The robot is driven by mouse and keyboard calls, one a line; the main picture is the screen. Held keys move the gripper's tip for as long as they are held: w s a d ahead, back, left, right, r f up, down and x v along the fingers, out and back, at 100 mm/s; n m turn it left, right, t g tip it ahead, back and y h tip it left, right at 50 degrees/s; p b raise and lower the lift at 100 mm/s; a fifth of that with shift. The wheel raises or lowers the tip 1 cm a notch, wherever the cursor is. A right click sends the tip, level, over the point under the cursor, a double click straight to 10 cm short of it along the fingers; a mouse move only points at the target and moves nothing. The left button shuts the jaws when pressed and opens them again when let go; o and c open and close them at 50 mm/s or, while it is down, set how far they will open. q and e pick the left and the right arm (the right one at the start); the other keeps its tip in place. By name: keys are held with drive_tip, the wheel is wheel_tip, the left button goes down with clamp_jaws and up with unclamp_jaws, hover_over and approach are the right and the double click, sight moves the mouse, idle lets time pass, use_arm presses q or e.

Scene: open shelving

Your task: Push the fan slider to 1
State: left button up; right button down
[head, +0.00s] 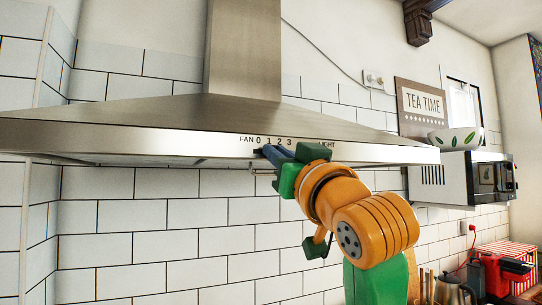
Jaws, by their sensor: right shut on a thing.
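The steel range hood (150,125) hangs on the tiled wall, with the print "FAN 0 1 2 3" and "LIGHT" along its front edge. My right gripper (268,153) reaches in from the lower right, its dark fingertips at the front edge just below the 0 and 1 marks. It is shut on the fan slider, which is mostly hidden behind the fingers, so its exact setting cannot be read. My left gripper is not in view.
A white microwave (445,183) with a leaf-patterned bowl (456,138) on top is mounted at the right. A red appliance (495,272) stands on the counter at lower right. The wall left of my arm is clear.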

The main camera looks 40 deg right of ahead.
drive_tip(key=c, duration=0.9)
unclamp_jaws()
drive_tip(key=shift+w, duration=0.2)
drive_tip(key=shift+s+f, duration=0.1)
drive_tip(key=b+v, duration=0.5)
drive_tip(key=v, duration=0.2)
drive_tip(key=shift+a, duration=0.1)
